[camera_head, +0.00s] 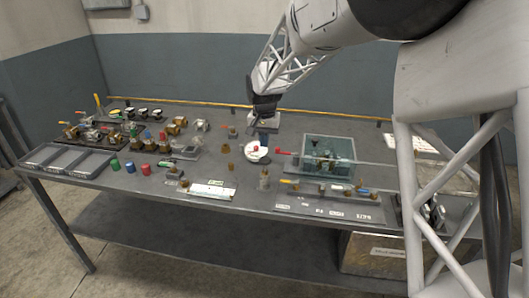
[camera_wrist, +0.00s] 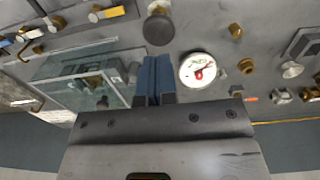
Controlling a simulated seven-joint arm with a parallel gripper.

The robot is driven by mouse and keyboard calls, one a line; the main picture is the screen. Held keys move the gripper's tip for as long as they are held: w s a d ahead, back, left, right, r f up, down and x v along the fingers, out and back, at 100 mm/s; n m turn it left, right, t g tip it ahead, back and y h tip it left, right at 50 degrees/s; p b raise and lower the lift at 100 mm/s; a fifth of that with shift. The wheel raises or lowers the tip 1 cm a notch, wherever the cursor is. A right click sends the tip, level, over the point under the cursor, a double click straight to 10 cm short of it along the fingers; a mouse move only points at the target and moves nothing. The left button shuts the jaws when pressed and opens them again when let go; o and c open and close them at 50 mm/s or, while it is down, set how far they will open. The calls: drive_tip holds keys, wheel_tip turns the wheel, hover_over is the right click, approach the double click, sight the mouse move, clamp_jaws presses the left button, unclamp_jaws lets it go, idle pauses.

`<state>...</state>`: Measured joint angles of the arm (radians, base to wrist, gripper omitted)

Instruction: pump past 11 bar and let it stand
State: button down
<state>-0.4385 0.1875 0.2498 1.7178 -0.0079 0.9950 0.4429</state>
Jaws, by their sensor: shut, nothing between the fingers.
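A round white pressure gauge (camera_head: 251,155) sits near the middle of the bench. In the wrist view its dial (camera_wrist: 197,70) shows a red mark near the centre and a green patch; the figures are too small to read. A clear tank (camera_head: 345,160) with metal parts inside stands right of the gauge, and in the wrist view the tank (camera_wrist: 115,68) is at the left. My gripper (camera_wrist: 153,62) is shut and empty, between tank and gauge in the wrist view. I cannot tell whether it touches anything.
A dark round knob (camera_wrist: 159,26) lies just beyond my fingertips. Brass fittings (camera_wrist: 235,30) stand beyond the gauge. A grey compartment tray (camera_head: 84,172) and coloured cylinders (camera_head: 147,169) are at the left. Labelled boards (camera_head: 330,208) line the front edge.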

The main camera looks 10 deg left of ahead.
sight(264, 159)
drive_tip(key=shift+r, duration=2.8)
drive_tip(key=shift+a+r, duration=0.15)
drive_tip(key=shift+r, duration=1.5)
drive_tip(key=shift+f, duration=0.1)
wheel_tip(264, 159, down, 14)
drive_tip(key=shift+s+r, duration=0.1)
drive_tip(key=shift+f, duration=2)
